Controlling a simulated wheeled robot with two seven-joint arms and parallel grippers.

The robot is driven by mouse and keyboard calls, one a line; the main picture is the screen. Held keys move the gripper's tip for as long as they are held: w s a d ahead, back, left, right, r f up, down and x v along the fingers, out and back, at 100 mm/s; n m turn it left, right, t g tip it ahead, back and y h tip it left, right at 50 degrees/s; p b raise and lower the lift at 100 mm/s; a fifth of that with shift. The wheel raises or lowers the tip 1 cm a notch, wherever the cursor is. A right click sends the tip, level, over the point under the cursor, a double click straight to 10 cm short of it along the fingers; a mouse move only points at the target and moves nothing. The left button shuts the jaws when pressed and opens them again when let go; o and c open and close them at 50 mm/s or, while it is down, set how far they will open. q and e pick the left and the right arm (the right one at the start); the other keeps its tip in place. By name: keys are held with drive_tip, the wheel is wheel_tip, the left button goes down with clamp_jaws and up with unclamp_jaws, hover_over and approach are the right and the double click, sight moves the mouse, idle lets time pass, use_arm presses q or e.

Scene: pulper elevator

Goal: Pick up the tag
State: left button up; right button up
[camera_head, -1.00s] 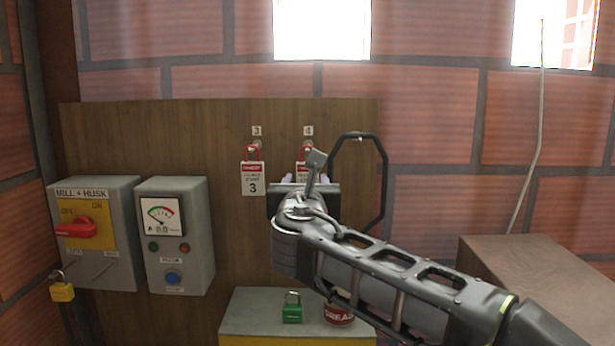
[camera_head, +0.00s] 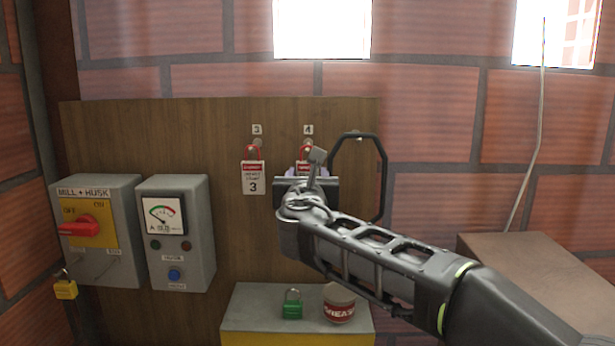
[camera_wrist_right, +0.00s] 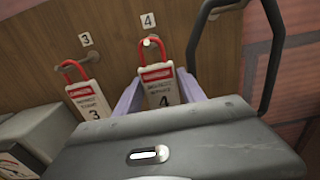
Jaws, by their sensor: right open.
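Two red-and-white danger tags hang on pegs on the wooden board. Tag 3 (camera_head: 253,178) hangs free on the left; it also shows in the right wrist view (camera_wrist_right: 90,103). Tag 4 (camera_head: 304,168) hangs under the "4" label, mostly hidden behind my right gripper in the head view. In the right wrist view, tag 4 (camera_wrist_right: 159,88) hangs from its red shackle over the peg. My right gripper (camera_wrist_right: 160,95) is open, with its pale fingers on either side of tag 4. I cannot tell whether they touch it. My left gripper is not in view.
Left on the board are a mill and husk switch box (camera_head: 97,230) and a meter box (camera_head: 176,232). A yellow padlock (camera_head: 65,289) hangs by the switch. A brown box (camera_head: 535,262) stands right.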

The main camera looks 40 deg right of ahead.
drive_tip(key=c, duration=1)
drive_tip(key=shift+r, duration=0.2)
drive_tip(key=shift+r, duration=0.55)
drive_tip(key=b+v, duration=0.4)
drive_tip(key=v, duration=1.4)
drive_tip(key=shift+b, duration=0.4)
